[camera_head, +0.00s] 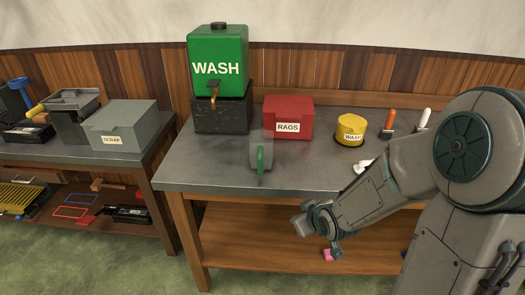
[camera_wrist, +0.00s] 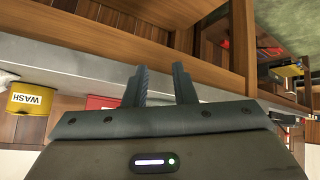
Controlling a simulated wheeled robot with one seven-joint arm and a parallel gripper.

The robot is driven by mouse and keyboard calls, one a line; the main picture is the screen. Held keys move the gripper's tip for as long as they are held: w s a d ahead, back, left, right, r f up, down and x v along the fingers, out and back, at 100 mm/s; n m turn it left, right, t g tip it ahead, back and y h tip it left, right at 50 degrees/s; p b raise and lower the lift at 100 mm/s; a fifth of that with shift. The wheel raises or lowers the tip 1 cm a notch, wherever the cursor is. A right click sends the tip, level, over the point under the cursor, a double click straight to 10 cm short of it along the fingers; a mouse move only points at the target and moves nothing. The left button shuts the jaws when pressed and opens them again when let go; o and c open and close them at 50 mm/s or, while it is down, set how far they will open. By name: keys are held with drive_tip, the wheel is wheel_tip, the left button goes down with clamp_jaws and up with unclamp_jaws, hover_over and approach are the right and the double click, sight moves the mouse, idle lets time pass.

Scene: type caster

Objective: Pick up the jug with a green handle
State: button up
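The jug (camera_head: 256,152) is grey and see-through, with a green handle (camera_head: 261,160) facing the front. The jug cannot be made out in the wrist view.
A green WASH tank (camera_head: 217,60) on a black block, a red RAGS box (camera_head: 288,117) and a yellow WASH tub (camera_head: 351,131) stand behind. A grey SCRAP box (camera_head: 122,127) is on the left bench. The table top left of the jug is clear. A lower wooden shelf (camera_head: 255,240) lies beneath.

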drive_tip(key=w+a+t+y+b, duration=0.2)
drive_tip(key=w+a+t+y, duration=0.1)
drive_tip(key=a+y, duration=0.15)
drive_tip(key=t+y, duration=0.2)
drive_tip(key=t, duration=0.2)
approach(261, 165)
drive_tip(key=shift+m, duration=0.3)
drive_tip(key=p+x, duration=0.1)
drive_tip(key=x, duration=1)
drive_tip(key=shift+f, duration=0.1)
clamp_jaws()
